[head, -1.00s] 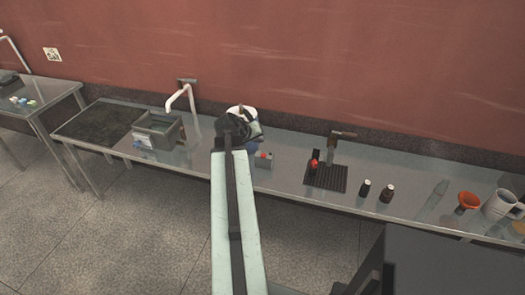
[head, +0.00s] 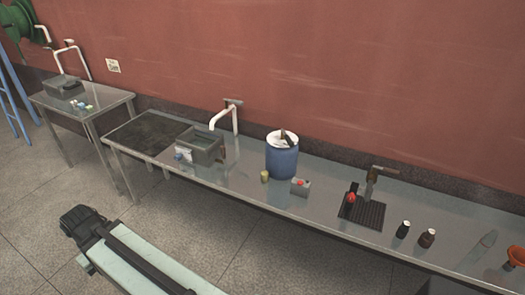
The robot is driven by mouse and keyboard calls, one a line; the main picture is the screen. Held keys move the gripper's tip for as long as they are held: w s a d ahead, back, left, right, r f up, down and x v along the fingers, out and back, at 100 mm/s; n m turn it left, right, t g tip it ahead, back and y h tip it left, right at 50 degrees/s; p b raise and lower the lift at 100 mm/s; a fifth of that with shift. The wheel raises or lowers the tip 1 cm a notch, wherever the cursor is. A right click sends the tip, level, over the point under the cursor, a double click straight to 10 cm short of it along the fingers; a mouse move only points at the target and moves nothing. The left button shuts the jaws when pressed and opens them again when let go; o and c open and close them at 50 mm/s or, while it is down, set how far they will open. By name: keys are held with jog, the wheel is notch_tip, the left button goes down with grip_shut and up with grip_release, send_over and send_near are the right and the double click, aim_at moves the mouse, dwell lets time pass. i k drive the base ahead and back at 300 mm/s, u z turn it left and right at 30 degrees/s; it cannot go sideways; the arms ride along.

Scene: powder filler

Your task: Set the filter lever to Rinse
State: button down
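No lever marked Rinse can be made out at this size. A tap-like fixture (head: 371,180) with a brown top stands at the back of a black ribbed mat (head: 368,214) on the long bench. A small dark and red part (head: 352,195) is at the mat's left side; I cannot tell whether it is a lever. My arm reaches into the lower left, over the floor and apart from the bench. Its dark end there looks like a joint; no gripper fingers show.
The long steel bench (head: 240,182) holds a grey basin (head: 203,146) under a white tap (head: 226,115), a blue drum (head: 282,160), a yellow can (head: 265,176), a grey box with a red top (head: 300,187) and two dark bottles (head: 427,238). A side table (head: 103,100) stands left.

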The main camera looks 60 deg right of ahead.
aim_at(289, 141)
jog(key=z, duration=2.15)
